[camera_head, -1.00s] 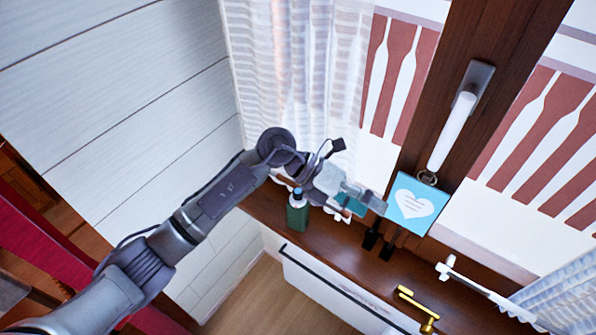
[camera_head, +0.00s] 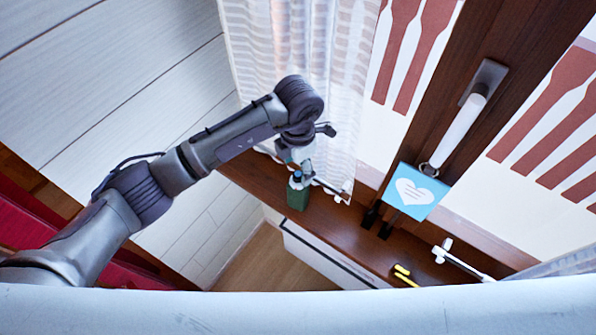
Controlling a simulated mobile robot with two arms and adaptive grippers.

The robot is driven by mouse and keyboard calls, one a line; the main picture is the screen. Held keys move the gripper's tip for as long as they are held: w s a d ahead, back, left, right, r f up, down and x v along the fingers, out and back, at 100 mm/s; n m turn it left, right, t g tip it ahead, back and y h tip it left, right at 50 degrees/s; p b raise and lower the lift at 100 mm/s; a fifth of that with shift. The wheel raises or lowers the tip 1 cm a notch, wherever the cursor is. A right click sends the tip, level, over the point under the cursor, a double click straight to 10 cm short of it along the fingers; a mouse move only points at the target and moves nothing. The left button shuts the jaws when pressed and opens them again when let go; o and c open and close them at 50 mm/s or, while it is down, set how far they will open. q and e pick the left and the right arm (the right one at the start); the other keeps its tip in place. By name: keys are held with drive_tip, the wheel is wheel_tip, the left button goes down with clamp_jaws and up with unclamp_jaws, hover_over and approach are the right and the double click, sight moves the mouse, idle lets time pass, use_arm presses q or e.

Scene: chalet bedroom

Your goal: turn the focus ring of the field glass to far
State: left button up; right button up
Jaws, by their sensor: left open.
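A small dark green upright body with a narrower blue top stands on the brown window sill; it seems to be the field glass (camera_head: 298,196). The picture is too small to show any marks on its ring. My left gripper (camera_head: 304,172) is open and pointing down, right at the top of the green body. Its fingers partly cover that top, and I cannot tell whether they touch it or go around it. My right gripper is not in view.
A blue heart sign (camera_head: 414,190) hangs by the white window handle (camera_head: 458,132). Two dark pieces stand below it on the sill (camera_head: 340,232). A yellow item (camera_head: 404,274) and a white stay (camera_head: 455,259) lie to the right. A pale curtain (camera_head: 318,80) hangs close behind my gripper.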

sight(298, 174)
use_arm(q)
drive_tip(key=shift+f+p, duration=0.35)
drive_tip(key=shift+f, duration=1.95)
drive_tip(key=c, duration=1.1)
drive_tip(key=shift+c, duration=0.2)
